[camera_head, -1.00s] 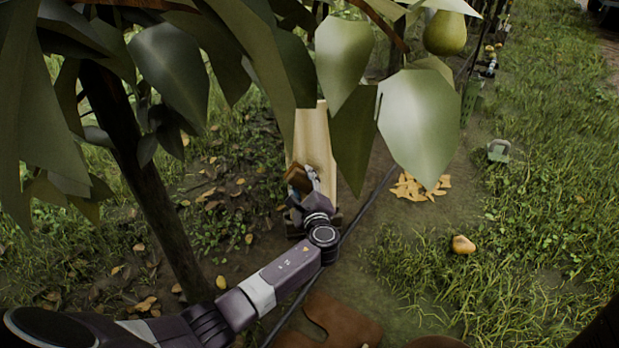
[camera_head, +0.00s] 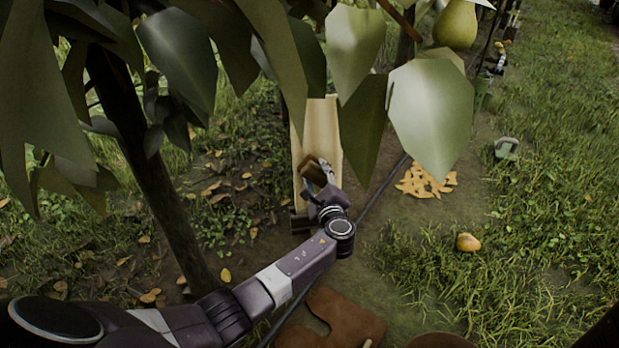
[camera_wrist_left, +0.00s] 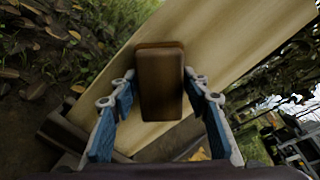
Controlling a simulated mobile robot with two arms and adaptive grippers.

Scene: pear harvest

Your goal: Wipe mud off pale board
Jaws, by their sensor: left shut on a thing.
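The pale board (camera_head: 321,128) stands on the ground in the middle of the head view, partly hidden behind leaves. It also fills much of the left wrist view (camera_wrist_left: 225,50). My left gripper (camera_head: 322,172) is at the board's lower part, shut on a brown block (camera_head: 314,171). In the left wrist view the block (camera_wrist_left: 160,85) sits between the blue-padded fingers of the gripper (camera_wrist_left: 162,100), against or just in front of the board face. I cannot tell whether it touches. No clear mud patch shows on the visible board. My right gripper is not in view.
Large leaves and a hanging pear (camera_head: 455,25) are close above. A dark trunk (camera_head: 140,170) stands left. A dark hose or cable (camera_head: 385,183) runs along the ground. A fallen pear (camera_head: 468,242), a leaf pile (camera_head: 425,181) and a brown piece (camera_head: 335,318) lie around.

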